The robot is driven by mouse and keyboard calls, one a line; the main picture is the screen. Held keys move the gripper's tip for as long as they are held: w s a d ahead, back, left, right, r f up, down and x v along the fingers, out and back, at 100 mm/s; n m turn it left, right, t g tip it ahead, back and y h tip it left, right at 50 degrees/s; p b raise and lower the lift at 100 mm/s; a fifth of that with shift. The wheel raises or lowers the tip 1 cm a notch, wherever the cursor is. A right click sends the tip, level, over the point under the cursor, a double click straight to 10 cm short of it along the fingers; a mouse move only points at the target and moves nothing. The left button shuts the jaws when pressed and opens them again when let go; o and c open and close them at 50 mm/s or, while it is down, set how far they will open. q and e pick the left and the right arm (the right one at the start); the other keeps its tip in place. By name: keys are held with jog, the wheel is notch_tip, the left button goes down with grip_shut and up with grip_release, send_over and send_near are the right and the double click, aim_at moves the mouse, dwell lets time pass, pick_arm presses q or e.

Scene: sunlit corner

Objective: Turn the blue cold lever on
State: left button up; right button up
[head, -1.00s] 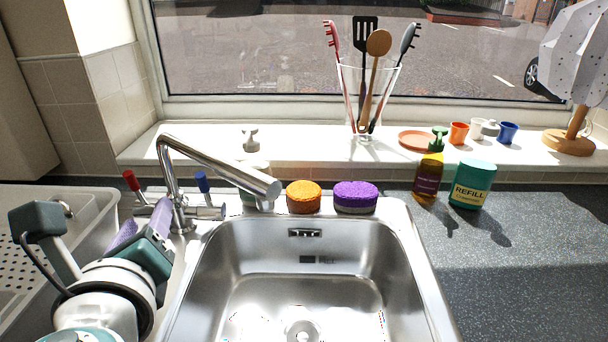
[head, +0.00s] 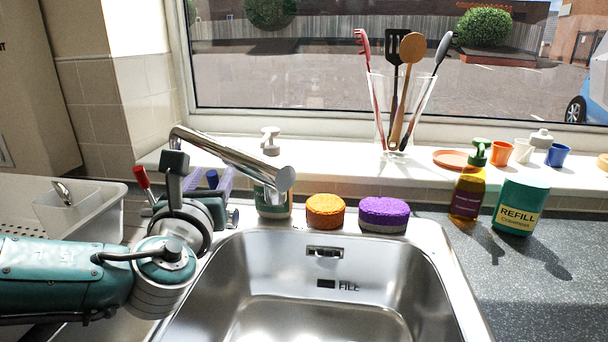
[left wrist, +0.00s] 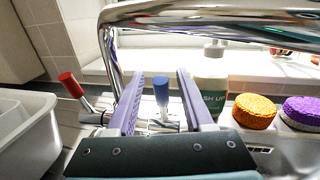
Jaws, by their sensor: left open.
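The blue cold lever (head: 212,178) stands upright on the right of the tap base, partly hidden by my gripper. It shows clearly in the left wrist view (left wrist: 161,91). My left gripper (head: 209,176) is open, with its lilac fingers on either side of the lever; in the left wrist view (left wrist: 160,78) there is a gap on both sides and I see no contact. The red lever (head: 142,178) leans to the left on the other side. The chrome tap spout (head: 236,160) passes behind and above the gripper. My right gripper is not in view.
A soap bottle (head: 271,190) stands just right of the lever, with orange (head: 325,212) and purple (head: 384,213) sponges beyond. A white drainer (head: 95,215) lies left. A utensil glass (head: 375,100) stands on the sill.

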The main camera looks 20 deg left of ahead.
pick_arm(q)
jog(key=shift+w, duration=0.2)
jog(key=shift+c, duration=0.4)
grip_shut()
dwell(0.9)
